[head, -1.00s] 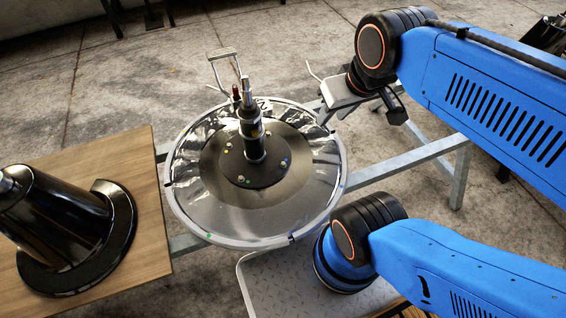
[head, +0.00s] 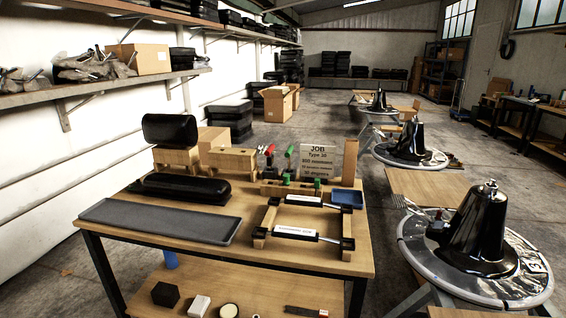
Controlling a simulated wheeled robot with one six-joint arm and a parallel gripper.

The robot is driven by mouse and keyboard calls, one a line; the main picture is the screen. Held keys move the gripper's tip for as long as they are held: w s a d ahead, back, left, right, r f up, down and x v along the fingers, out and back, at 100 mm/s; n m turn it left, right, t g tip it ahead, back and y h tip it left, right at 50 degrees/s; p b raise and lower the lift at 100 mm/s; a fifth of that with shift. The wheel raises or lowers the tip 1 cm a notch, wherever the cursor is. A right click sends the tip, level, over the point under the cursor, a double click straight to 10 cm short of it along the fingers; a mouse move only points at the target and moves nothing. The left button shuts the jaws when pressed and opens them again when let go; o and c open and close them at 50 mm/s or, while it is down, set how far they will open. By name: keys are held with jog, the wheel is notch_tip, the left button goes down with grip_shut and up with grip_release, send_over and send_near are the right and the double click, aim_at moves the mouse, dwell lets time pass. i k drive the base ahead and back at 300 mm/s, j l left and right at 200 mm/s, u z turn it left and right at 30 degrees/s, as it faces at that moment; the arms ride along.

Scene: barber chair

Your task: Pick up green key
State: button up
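A small upright tool with a green top (head: 290,151), which looks like the green key, stands at the back of the wooden workbench (head: 225,262). It appears to stand on a low wooden holder (head: 268,187), left of the white JOB sign. A similar tool with a red top (head: 269,150) stands just to its left. More green shows low at the holder, too small to make out. My gripper is not in view.
The JOB sign (head: 319,160), a blue tray (head: 345,198), a grey mat (head: 160,221), black cushions (head: 180,188) and a wooden frame with two dampers (head: 296,233) share the bench. Large discs with black cones (head: 483,232) stand right. Open floor (head: 330,110) lies behind.

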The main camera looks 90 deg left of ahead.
aim_at(288, 154)
jog(key=u, duration=2.95)
